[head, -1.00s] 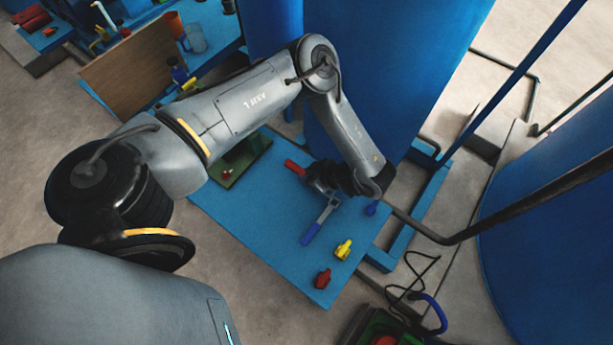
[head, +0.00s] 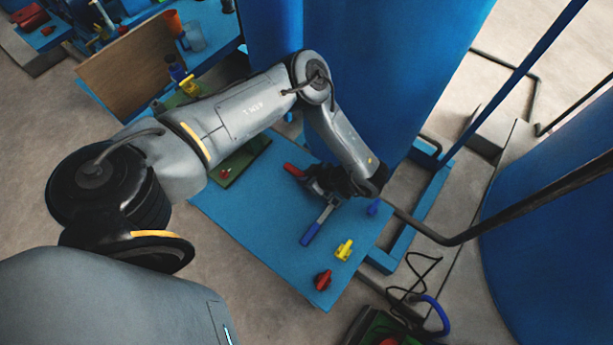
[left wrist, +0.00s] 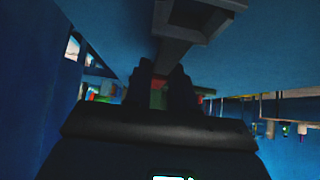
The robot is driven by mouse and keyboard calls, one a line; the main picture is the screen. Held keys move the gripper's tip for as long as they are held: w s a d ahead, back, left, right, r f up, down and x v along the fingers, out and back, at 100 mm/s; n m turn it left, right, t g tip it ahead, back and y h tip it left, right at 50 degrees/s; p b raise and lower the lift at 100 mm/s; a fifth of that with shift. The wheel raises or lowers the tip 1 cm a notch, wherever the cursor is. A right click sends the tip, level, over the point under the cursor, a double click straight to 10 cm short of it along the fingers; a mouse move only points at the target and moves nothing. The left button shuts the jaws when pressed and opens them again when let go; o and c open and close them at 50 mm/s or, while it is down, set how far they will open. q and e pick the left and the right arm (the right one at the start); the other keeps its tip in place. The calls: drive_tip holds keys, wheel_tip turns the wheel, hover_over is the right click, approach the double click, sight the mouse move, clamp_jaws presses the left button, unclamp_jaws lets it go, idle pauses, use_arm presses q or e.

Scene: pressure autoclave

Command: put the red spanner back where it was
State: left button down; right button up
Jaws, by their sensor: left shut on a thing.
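The red spanner (head: 293,170) shows in the head view as a red handle sticking out to the left of my left gripper (head: 318,183). The gripper is low over the blue table, shut on the spanner, and covers the rest of it. In the left wrist view a grey shaft with a squared, hollow head (left wrist: 200,17) runs up from between the dark fingers (left wrist: 162,85). Whether the red spanner touches the table cannot be told. My right gripper is not in view.
The blue table (head: 262,225) also bears a yellow fitting (head: 344,249), a red knob-like part (head: 323,280), a small blue part (head: 373,207) and a green plate (head: 243,160). A large blue vessel (head: 370,80) stands close behind. The table's front left is clear.

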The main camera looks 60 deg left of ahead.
use_arm(q)
drive_tip(key=shift+f, duration=0.55)
drive_tip(key=c, duration=0.9)
unclamp_jaws()
drive_tip(key=shift+c, duration=0.2)
drive_tip(key=shift+r, duration=0.65)
drive_tip(key=p+v, duration=0.3)
drive_tip(key=v, duration=0.9)
